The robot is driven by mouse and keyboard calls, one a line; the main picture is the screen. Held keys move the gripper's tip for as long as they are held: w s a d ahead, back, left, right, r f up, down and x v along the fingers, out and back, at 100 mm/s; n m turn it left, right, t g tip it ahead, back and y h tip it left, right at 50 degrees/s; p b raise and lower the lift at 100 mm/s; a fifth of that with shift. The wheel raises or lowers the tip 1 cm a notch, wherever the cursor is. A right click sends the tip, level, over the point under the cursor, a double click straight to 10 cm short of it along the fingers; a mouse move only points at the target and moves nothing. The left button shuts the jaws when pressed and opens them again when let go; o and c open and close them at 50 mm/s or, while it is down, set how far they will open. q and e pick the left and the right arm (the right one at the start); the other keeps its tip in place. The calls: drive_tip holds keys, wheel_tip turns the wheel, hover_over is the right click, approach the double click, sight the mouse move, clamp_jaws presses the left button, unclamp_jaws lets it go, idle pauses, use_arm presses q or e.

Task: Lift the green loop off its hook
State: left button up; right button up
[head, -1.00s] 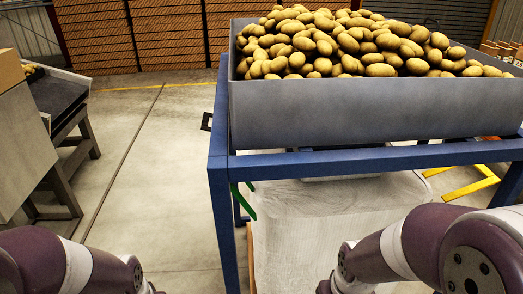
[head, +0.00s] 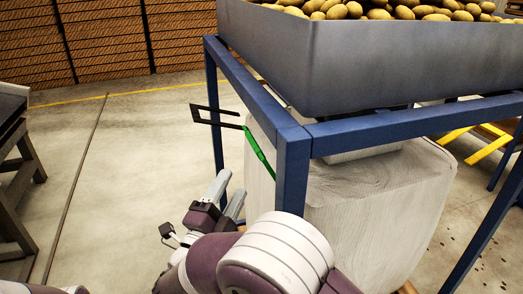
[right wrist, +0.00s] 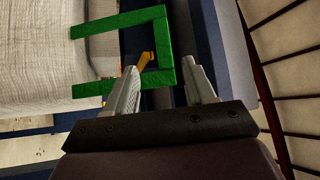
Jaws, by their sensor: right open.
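The green loop (head: 259,152) shows edge-on in the head view as a slanting strip beside the near left post of the blue frame. In the right wrist view the open jaws (right wrist: 160,66) appear either side of the loop's right bar; I cannot tell how deep. My left gripper is out of view.
The blue frame (head: 293,170) carries a grey bin (head: 380,65) of potatoes (head: 400,12). A pale wrapped block (head: 370,205) stands under it. A black bracket (head: 205,122) sticks out left near the loop.

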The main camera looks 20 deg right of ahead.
sight(253, 146)
drive_tip(key=x, duration=1.2)
drive_tip(key=shift+r, duration=0.3)
drive_tip(key=shift+f+b, duration=0.1)
drive_tip(key=shift+b, duration=0.2)
clamp_jaws()
